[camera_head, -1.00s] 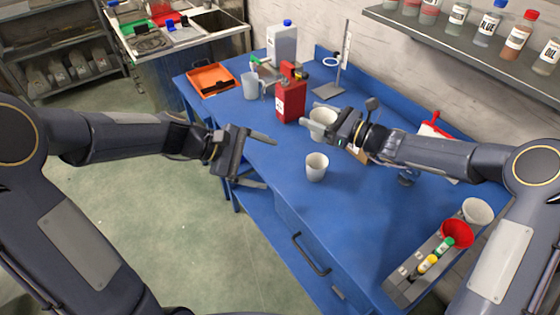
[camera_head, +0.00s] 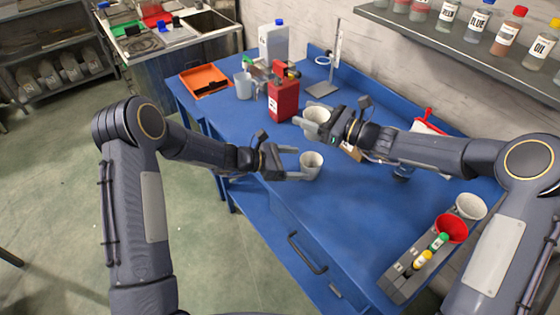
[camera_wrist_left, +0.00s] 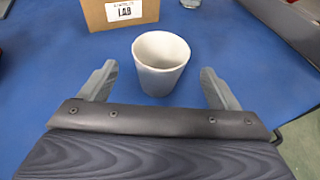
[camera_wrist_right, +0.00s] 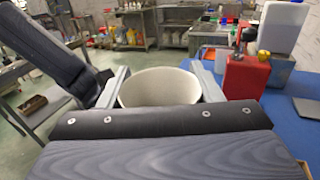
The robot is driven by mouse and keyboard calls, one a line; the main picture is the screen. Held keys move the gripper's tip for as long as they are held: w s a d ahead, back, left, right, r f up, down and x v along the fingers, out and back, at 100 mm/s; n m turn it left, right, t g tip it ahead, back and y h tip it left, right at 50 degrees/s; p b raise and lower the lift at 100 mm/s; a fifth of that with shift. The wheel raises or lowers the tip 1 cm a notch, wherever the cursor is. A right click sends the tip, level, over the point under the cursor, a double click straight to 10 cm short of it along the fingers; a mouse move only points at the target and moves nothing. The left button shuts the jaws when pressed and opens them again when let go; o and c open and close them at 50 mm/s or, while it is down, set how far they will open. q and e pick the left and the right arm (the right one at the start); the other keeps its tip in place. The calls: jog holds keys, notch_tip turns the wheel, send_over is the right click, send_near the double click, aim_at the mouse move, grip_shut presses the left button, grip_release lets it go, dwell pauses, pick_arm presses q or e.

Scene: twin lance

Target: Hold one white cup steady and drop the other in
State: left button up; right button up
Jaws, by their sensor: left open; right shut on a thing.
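One white cup (camera_head: 311,166) stands upright on the blue table (camera_head: 270,210). My left gripper (camera_head: 289,162) is open at its left, with its fingers either side of the cup. The left wrist view shows this cup (camera_wrist_left: 161,62) between the open fingers (camera_wrist_left: 158,88), with a gap on each side. The other white cup (camera_head: 316,117) is in my right gripper (camera_head: 318,128), farther back and just above the first cup in the head view. The right wrist view shows the held cup's rim (camera_wrist_right: 158,88) between the fingers.
A red can (camera_head: 283,101) stands left of the held cup, with a measuring jug (camera_head: 243,86) and an orange tray (camera_head: 205,80) beyond. A cardboard box (camera_wrist_left: 118,12) is behind the standing cup. A rack with a red funnel (camera_head: 451,228) is at right.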

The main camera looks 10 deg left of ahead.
aim_at(319, 164)
pick_arm(q)
jog(key=shift+x, duration=2.75)
jog(key=shift+c, duration=0.3)
jog(key=c, duration=0.9)
jog(key=shift+c, duration=0.3)
pick_arm(e)
notch_tip(319, 164, down, 12)
